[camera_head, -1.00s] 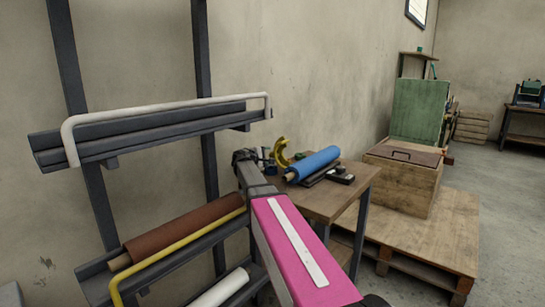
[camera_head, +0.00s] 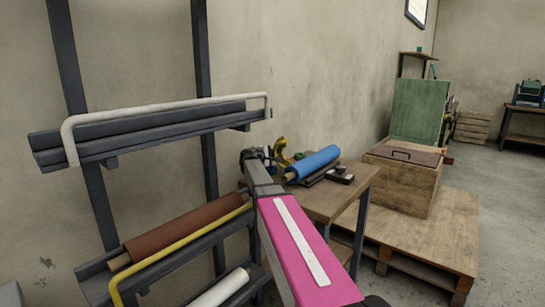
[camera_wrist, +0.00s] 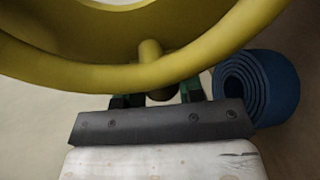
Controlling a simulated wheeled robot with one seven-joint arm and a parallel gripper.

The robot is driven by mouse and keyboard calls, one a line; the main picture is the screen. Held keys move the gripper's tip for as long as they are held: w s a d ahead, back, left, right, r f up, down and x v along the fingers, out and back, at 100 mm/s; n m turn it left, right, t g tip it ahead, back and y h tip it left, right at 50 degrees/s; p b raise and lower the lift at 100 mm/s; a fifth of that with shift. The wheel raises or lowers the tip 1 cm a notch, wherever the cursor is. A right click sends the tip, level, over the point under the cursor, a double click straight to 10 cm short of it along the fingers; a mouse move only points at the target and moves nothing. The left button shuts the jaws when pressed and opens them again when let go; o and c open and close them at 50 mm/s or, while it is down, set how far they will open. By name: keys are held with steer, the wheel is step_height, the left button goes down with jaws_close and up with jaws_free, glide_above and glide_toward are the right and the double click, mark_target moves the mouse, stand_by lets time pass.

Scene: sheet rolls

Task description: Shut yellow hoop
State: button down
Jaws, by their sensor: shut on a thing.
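A yellow hoop (camera_head: 185,243), a bent bar, runs along the front of the lower rack tier, beside a brown roll (camera_head: 185,229). My gripper (camera_head: 264,156) is away from this bar, above the wooden table at the right. In the wrist view my gripper (camera_wrist: 158,97) is shut on a short stub of a curved yellow piece (camera_wrist: 115,75), which arches across the top of the picture. The same yellow piece shows small in the head view (camera_head: 279,154), standing above the table. My arm hides part of the table and the rack's right end.
A blue roll (camera_head: 313,163) lies on the table (camera_head: 325,207) close right of my gripper, with dark items beside it. A white hoop (camera_head: 165,109) spans the upper rack tier. A white roll (camera_head: 220,289) lies low. A pallet (camera_head: 430,235) bears a wooden crate (camera_head: 402,190).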

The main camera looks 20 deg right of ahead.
mark_target(278, 146)
steer(key=shift+s+d+r+m+t, duration=0.2)
steer(key=shift+s+r+m, duration=0.15)
steer(key=shift+r+m, duration=0.4)
steer(key=shift+s+d+r+m+t, duration=0.1)
steer(key=shift+s+d+r+m, duration=0.2)
steer(key=shift+r+m, duration=0.45)
steer(key=shift+s+d+r+m, duration=0.2)
steer(key=shift+s+r+m, duration=0.2)
steer(key=shift+r+m, duration=0.15)
steer(key=shift+s+d+r+m, duration=0.2)
steer(key=shift+s+r+m, duration=0.15)
steer(key=shift+r+m, duration=0.2)
steer(key=c, duration=0.7)
jaws_free()
steer(key=shift+c, duration=0.2)
steer(key=v, duration=1)
steer(key=shift+s+a, duration=0.15)
steer(key=shift+s, duration=0.3)
steer(key=shift+r, duration=0.15)
